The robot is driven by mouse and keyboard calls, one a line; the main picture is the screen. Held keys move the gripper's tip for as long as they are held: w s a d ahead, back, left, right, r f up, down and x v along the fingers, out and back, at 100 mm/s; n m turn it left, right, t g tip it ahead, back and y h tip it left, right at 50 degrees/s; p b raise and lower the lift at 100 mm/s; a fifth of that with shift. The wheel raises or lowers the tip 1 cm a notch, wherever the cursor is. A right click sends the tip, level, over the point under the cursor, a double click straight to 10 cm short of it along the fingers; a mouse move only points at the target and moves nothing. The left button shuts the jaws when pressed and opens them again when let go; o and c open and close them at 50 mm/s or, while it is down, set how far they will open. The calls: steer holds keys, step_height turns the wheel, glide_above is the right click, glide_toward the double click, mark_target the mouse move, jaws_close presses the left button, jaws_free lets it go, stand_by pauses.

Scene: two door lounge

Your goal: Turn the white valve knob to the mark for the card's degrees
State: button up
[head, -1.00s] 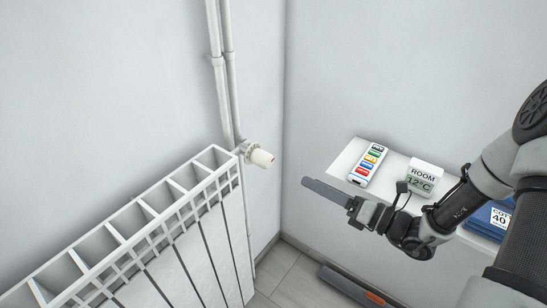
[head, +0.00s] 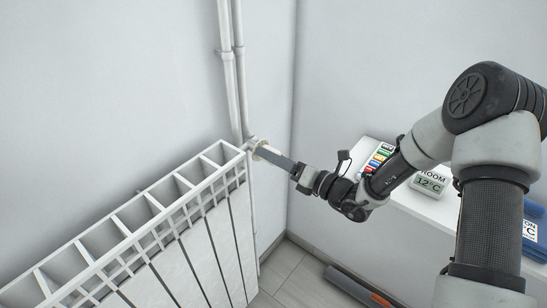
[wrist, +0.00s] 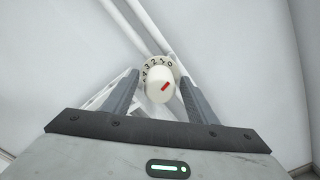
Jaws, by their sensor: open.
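The white valve knob (wrist: 158,92) sits at the pipe end by the radiator corner. In the wrist view it has a red mark on its face, and a ring behind it (wrist: 157,66) reads 4, 3, 2, 1, 0. The red mark slants toward the upper right. My gripper (wrist: 160,77) is open, with one finger on each side of the knob; I cannot tell whether they touch it. In the head view my gripper (head: 264,151) mostly hides the knob. A white card with coloured rows (head: 382,153) lies on the shelf, partly hidden by my arm; its print is too small to read.
The white radiator (head: 130,235) stands at left, with two vertical pipes (head: 232,75) behind the knob. The white shelf (head: 410,206) at right holds a ROOM display reading 12°C (head: 429,183) and a blue item (head: 535,228) with a partly hidden °C label.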

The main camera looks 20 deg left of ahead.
steer(key=shift+c, duration=0.5)
steer(key=c, duration=1)
steer(key=shift+o, duration=0.2)
steer(key=shift+n, duration=0.4)
steer(key=n+b, duration=0.2)
steer(key=n, duration=0.2)
steer(key=shift+f, duration=0.15)
steer(key=n+b, duration=0.3)
steer(key=n, duration=0.2)
steer(key=n+b, duration=0.4)
steer(key=shift+f, duration=0.1)
steer(key=n+b, duration=0.3)
steer(key=shift+n+b, duration=0.3)
steer(key=shift+n, duration=0.1)
